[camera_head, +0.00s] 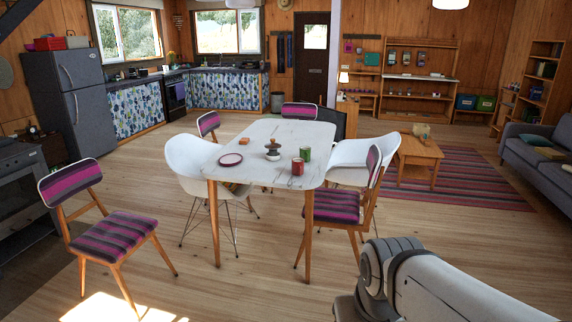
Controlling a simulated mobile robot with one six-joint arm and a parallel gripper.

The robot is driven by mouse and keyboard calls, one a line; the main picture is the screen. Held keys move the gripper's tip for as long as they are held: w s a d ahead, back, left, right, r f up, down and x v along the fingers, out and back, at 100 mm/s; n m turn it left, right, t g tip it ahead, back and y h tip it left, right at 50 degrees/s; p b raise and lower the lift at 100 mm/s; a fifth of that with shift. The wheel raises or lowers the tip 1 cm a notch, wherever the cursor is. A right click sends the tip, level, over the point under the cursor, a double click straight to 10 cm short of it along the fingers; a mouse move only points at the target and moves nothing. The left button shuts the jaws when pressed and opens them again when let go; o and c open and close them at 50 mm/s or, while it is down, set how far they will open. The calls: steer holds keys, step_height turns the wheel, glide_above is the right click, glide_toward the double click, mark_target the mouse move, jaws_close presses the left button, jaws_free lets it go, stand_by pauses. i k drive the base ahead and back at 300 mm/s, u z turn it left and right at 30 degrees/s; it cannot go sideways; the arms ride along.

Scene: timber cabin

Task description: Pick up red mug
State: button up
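A red mug (297,167) stands upright on the white table (259,136), near its front right part. A green mug (305,153) stands just behind it and slightly to the right. A dark, stacked-looking object (272,150) stands to the left of the mugs, and a plate with a dark red rim (230,159) lies further left. My arm shows at the lower right, well in front of the table and apart from the mug. My gripper is out of view.
Striped chairs (113,225) and white shell chairs (188,160) surround the table. A striped chair (340,207) stands at its right front. Open wooden floor (190,285) lies in front. A low wooden table (418,152) and grey sofa (545,160) are at right.

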mark_target(298, 163)
steer(key=z, duration=0.05)
steer(key=i, duration=3.4)
steer(key=u, duration=0.1)
